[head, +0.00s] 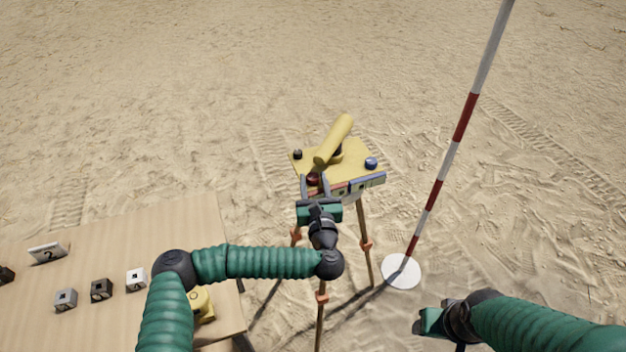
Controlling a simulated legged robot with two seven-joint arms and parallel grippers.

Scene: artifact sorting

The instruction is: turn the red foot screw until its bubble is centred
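The red foot screw (313,179) is a small dark-red knob at the front left corner of the yellow instrument plate (358,152). My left gripper (314,184) reaches it from the front, with one finger on each side of the knob. Whether the fingers press on it is too small to tell. A blue screw (371,163) and a black screw (297,154) sit at the other corners. Bubble vials on the front panel (367,184) are too small to read. My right gripper (428,322) is low at the right, away from the instrument; its fingers are unclear.
A yellow telescope tube (335,138) sits on the plate, above tripod legs (365,245). A red-white pole (440,175) stands on a white disc (401,271) at right. A wooden table (190,222) at left carries several marked cubes and a yellow object (201,304).

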